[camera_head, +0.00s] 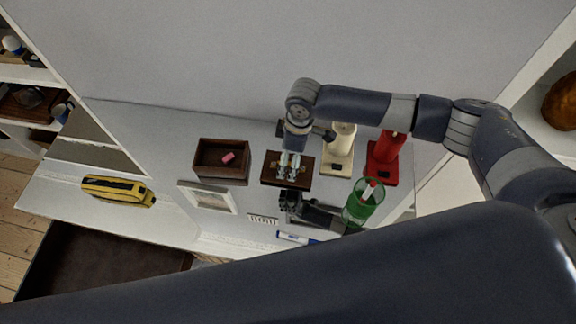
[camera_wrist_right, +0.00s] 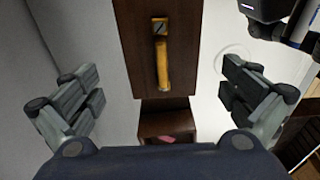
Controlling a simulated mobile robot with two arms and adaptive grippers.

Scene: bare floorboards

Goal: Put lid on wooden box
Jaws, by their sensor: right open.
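The wooden box (camera_head: 208,176) is dark brown and open at the top, with a small pink block (camera_head: 228,158) inside. The box (camera_wrist_right: 152,124) also shows in the right wrist view below the lid. The lid (camera_head: 272,178) is a dark brown wooden plate lying to the right of the box. In the right wrist view the lid (camera_wrist_right: 136,55) has a brass-coloured handle (camera_wrist_right: 161,60) along its middle. My right gripper (camera_head: 289,166) is over the lid, and its fingers (camera_wrist_right: 161,82) are spread wide apart with nothing held. My left gripper is not seen.
A cream device (camera_head: 340,150) and a red device (camera_head: 385,160) stand right of the lid. A green cup (camera_head: 363,205), a black object (camera_head: 318,213) and a marker (camera_head: 297,238) lie nearer the front. A picture frame (camera_head: 208,197) and a yellow object (camera_head: 118,191) are left.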

